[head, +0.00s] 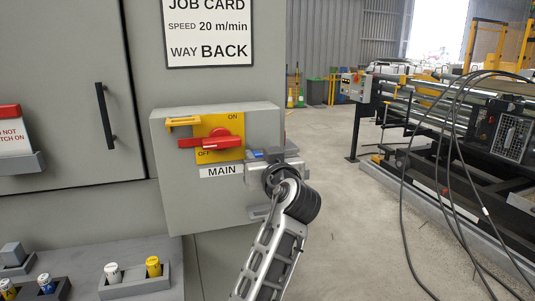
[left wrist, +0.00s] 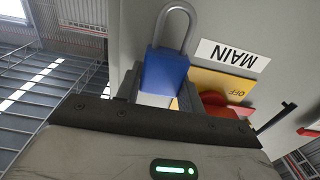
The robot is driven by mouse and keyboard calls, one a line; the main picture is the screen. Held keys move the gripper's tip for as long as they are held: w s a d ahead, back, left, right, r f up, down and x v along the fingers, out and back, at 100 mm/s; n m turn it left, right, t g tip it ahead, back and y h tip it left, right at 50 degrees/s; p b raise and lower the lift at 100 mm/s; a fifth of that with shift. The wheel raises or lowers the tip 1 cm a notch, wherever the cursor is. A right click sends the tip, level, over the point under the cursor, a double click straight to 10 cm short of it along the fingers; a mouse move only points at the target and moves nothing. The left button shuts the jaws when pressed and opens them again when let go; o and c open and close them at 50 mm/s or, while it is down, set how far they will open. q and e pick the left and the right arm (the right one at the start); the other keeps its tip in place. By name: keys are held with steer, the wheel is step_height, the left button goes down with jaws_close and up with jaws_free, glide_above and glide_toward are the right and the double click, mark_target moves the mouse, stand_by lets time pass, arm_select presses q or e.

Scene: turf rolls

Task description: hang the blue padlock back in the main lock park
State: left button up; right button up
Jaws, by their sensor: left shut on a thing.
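My left gripper (head: 274,168) is shut on the blue padlock (left wrist: 165,70) in front of the lower right part of the grey MAIN switch box (head: 180,205). In the left wrist view the padlock's blue body sits between the fingers (left wrist: 160,97), its grey shackle pointing away from the gripper. In the head view only a small blue patch (head: 257,154) of it shows; the gripper hides the rest. A yellow bracket (head: 183,121) sticks out at the box's upper left; I cannot tell whether this is the lock park. My right gripper is not in view.
The red switch handle (head: 212,140) lies across a yellow ON/OFF plate (head: 230,122), left of my gripper. Grey trays (head: 136,290) with white, yellow and blue-topped pieces stand at the lower left. Black cables (head: 402,205) hang at the right. The floor between is clear.

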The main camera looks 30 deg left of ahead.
arm_select(q)
steer(key=shift+s, duration=0.15)
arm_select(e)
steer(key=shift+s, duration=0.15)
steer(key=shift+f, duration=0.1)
arm_select(q)
steer(key=shift+d, duration=0.15)
step_height(320, 180, down, 4)
steer(key=b, duration=0.4)
steer(key=shift+f, duration=0.1)
steer(key=shift+f+b, duration=0.75)
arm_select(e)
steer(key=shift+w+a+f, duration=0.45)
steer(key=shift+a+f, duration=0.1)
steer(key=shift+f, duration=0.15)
arm_select(q)
steer(key=shift+b, duration=0.5)
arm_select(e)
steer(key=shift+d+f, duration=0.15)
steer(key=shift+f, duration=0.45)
arm_select(q)
steer(key=shift+f, duration=0.2)
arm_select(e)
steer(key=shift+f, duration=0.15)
arm_select(q)
steer(key=shift+f+b, duration=0.3)
steer(key=shift+b, duration=0.15)
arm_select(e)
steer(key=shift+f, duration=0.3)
